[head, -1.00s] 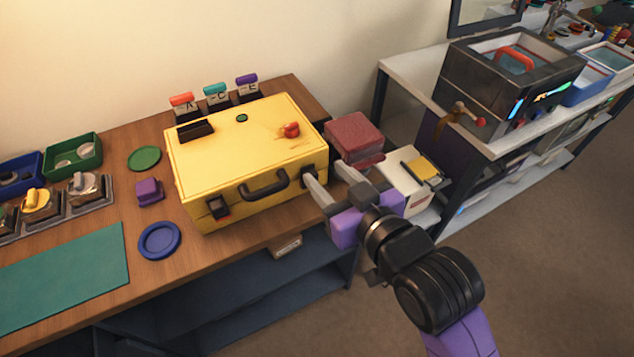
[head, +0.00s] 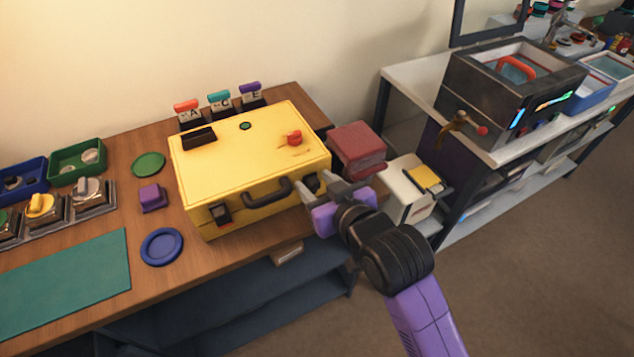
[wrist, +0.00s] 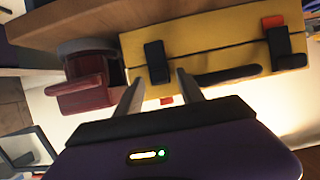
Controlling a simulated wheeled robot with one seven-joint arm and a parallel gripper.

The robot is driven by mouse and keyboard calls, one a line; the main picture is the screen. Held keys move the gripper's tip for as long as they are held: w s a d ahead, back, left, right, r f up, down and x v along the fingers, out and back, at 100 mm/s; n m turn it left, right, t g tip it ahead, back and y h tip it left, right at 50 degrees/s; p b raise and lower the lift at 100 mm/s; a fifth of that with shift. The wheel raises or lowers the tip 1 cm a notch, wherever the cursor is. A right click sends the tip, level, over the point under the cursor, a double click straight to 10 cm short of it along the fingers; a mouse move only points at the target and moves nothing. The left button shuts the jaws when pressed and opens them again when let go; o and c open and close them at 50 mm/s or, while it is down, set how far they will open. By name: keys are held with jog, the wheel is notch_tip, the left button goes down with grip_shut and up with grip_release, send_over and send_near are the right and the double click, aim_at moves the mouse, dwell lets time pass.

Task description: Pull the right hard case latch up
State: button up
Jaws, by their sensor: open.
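The yellow hard case (head: 250,150) lies closed on the wooden bench. Its right latch (head: 312,182) is a dark piece on the front face, right of the black handle (head: 268,191). The left latch (head: 220,212) has a red part under it. My gripper (head: 328,189) is open and empty at the case's front right corner, close to the right latch. In the wrist view, which is turned over, the right latch (wrist: 157,62) shows just beyond and between the fingertips (wrist: 158,82). I cannot tell whether a finger touches it.
A maroon box (head: 357,146) stands right of the case, with a white box with a yellow top (head: 415,185) beyond it. A blue dish (head: 161,247) and purple block (head: 152,197) lie left of the case. Space in front of the bench is open.

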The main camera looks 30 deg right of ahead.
jog(key=shift+c, duration=0.4)
grip_shut()
dwell(0.9)
